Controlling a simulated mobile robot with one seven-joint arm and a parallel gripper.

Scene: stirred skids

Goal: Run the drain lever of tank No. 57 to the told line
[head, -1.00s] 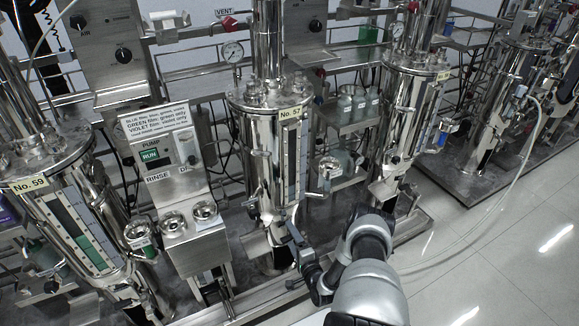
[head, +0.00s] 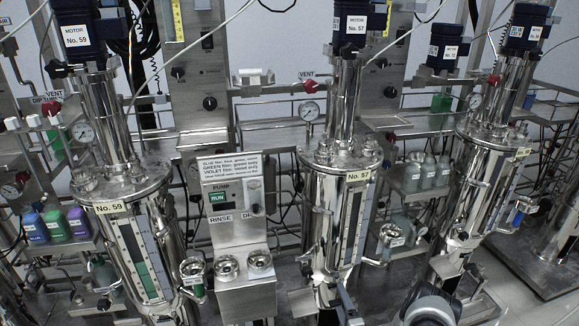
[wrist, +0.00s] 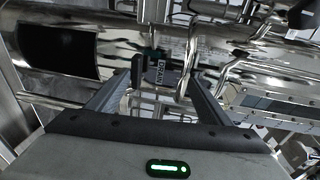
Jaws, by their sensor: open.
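Tank No. 57 (head: 319,215) is the upright steel vessel right of centre in the head view, with a yellow label and a tall sight strip (head: 355,228) on its front. I cannot read any line or level on that strip. In the wrist view a dark tag marked DRAIN (wrist: 158,70), on a dark lever part, shows between the fingertips of my gripper (wrist: 166,78). The gripper is open, with a finger on each side of the tag; I cannot tell whether either touches. In the head view the lower tank and gripper are largely cut off by the bottom edge.
Tank No. 59 (head: 107,244) stands at left with green in its sight strip. Between the tanks is a pump panel (head: 234,203) marked RUN, with a printed notice (head: 230,168) above. Bottles (head: 427,173) stand on a shelf right of No. 57. Pipes crowd the gripper.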

